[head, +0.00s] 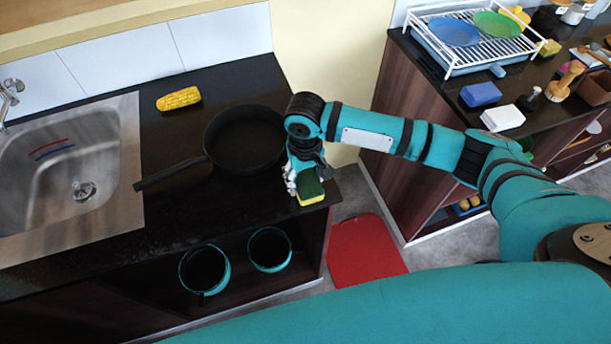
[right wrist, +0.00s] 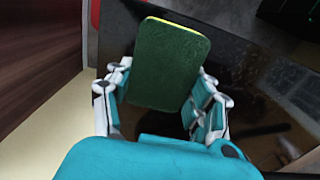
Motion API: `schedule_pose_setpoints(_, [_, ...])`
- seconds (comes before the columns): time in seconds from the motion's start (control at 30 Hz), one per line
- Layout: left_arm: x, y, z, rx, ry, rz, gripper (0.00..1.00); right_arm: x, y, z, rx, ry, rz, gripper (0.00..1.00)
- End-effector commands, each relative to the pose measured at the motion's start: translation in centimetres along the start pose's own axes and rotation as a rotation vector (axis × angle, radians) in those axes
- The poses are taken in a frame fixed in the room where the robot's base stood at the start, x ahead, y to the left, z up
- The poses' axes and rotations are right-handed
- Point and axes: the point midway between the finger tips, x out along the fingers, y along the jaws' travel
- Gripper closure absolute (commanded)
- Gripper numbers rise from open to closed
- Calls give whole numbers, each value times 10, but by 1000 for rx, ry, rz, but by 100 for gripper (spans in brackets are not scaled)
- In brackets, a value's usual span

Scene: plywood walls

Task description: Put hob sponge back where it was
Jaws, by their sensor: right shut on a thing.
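The hob sponge (head: 312,187), green on top with a yellow layer beneath, is at the right front corner of the black counter (head: 180,215). My right gripper (head: 305,182) is shut on it, with fingers at its sides. In the right wrist view the sponge's green face (right wrist: 168,65) fills the space between the two fingers of the gripper (right wrist: 163,105). The sponge is at or just above the counter top; I cannot tell whether it touches. A black frying pan (head: 245,138) lies just left of the gripper. My left gripper is not in view.
A corn cob (head: 178,99) lies behind the pan, and a steel sink (head: 75,180) is at the left. Two teal-rimmed pots (head: 270,250) stand on the shelf below. Another counter at the right holds a dish rack (head: 470,50) and several small items. A red mat (head: 365,250) lies on the floor.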

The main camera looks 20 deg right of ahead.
Motion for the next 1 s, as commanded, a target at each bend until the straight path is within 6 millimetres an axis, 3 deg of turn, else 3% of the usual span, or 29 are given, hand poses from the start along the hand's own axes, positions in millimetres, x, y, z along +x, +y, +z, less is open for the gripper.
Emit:
schedule_pose_setpoints(0.03, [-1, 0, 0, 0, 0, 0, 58, 1, 0, 0, 0, -1, 0, 71])
schedule_pose_setpoints(0.07, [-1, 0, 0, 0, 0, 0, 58, 2, 0, 0, 0, 0, -1, 44])
schedule_pose_setpoints(0.23, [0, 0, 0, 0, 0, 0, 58, 2, 0, 0, 0, 0, 0, 22])
schedule_pose_setpoints(0.63, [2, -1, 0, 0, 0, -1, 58, -8, 0, -1, 1, 2, -1, 22])
schedule_pose_setpoints(1.0, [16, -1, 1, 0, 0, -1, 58, -83, 0, -1, 1, 4, -2, 22])
